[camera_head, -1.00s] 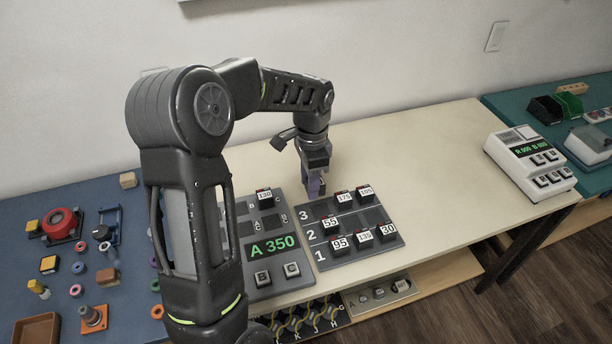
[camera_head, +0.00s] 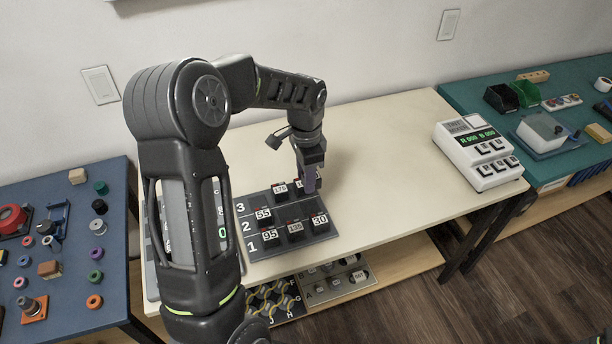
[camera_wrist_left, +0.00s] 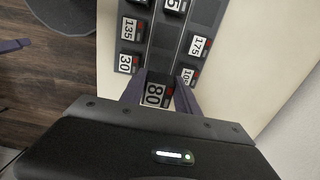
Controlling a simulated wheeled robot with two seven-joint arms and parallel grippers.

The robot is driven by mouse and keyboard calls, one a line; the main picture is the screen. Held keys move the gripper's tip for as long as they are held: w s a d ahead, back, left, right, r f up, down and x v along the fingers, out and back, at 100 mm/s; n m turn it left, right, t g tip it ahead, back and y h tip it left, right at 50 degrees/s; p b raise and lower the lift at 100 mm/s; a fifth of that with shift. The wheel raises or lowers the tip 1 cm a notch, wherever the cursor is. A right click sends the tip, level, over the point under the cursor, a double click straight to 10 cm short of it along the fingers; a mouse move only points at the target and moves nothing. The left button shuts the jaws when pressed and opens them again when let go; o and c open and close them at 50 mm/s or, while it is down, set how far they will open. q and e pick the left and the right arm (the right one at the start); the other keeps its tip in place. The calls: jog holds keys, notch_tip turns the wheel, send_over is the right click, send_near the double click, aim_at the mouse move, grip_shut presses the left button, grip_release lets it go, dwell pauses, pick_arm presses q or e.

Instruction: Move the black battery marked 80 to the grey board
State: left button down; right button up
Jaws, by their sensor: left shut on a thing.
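My left gripper (camera_head: 310,184) is shut on the black battery marked 80 (camera_wrist_left: 154,96), which shows label-up between its fingers (camera_wrist_left: 159,88) in the left wrist view. In the head view the fingers are at the back right corner of the dark rack (camera_head: 262,202) with rows 1, 2 and 3, partly hiding the battery marked 105. The held battery is hidden in the head view. The grey board (camera_head: 151,265) with a green display lies left of the rack, mostly hidden behind my left arm.
Batteries marked 175 (camera_head: 281,188), 55 (camera_head: 264,215), 95 (camera_head: 269,234) and 30 (camera_head: 319,221) stand in the rack. A white tester (camera_head: 478,155) stands on the cream table (camera_head: 385,150), with bare tabletop between. A blue table (camera_head: 70,265) with small parts is at left.

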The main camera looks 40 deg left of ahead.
aim_at(305, 209)
pick_arm(q)
jog(key=shift+f+b, duration=3.1)
jog(key=shift+f, duration=1.35)
jog(key=shift+f+b, duration=0.3)
jog(key=shift+f, duration=0.15)
jog(key=c, duration=0.8)
grip_release()
jog(key=shift+r, duration=0.1)
notch_tip(305, 209, up, 8)
jog(key=shift+f, duration=0.2)
